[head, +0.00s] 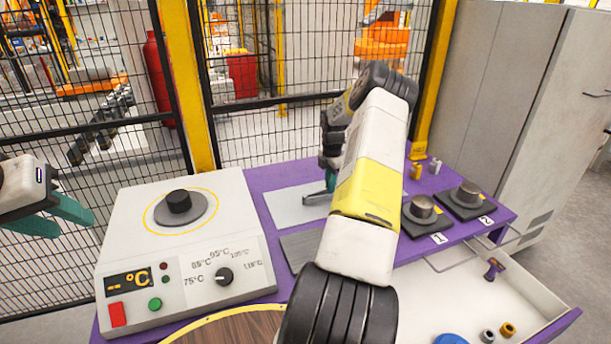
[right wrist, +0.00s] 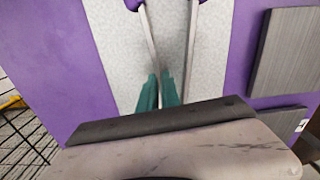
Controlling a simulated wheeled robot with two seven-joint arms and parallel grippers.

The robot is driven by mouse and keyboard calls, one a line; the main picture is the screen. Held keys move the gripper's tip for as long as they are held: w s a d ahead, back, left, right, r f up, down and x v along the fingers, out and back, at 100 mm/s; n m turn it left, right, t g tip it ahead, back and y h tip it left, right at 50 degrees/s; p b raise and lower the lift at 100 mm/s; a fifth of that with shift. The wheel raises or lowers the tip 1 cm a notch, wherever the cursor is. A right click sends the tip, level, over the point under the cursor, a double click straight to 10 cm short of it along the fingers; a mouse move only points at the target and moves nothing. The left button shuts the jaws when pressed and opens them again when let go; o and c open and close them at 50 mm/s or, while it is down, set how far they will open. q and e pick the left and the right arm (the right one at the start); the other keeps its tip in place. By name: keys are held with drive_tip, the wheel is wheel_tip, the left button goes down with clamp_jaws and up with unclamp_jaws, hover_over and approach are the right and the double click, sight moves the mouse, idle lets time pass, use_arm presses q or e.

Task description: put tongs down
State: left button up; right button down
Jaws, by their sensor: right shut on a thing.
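My right gripper (right wrist: 163,78) is shut on the tongs (right wrist: 152,40). The tongs have two thin metal arms that spread away from my fingers to purple ends at the top edge of the right wrist view. They are over the light grey speckled mat (right wrist: 175,30); I cannot tell if they touch it. In the head view my right gripper (head: 322,196) is at the right part of this mat (head: 290,208), and my right arm hides much around it. My left gripper (head: 70,218) is open and empty, left of the heater box.
The white heater box (head: 230,240) with a dial stands left on the purple table (head: 262,178). A dark grey plate (head: 298,246) lies in front of the mat. Metal weights on pads (head: 424,208) stand right. A drawer (head: 540,318) is open at front right.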

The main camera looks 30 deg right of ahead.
drive_tip(key=c, duration=1.6)
unclamp_jaws()
drive_tip(key=shift+f, duration=0.1)
drive_tip(key=shift+o, duration=0.2)
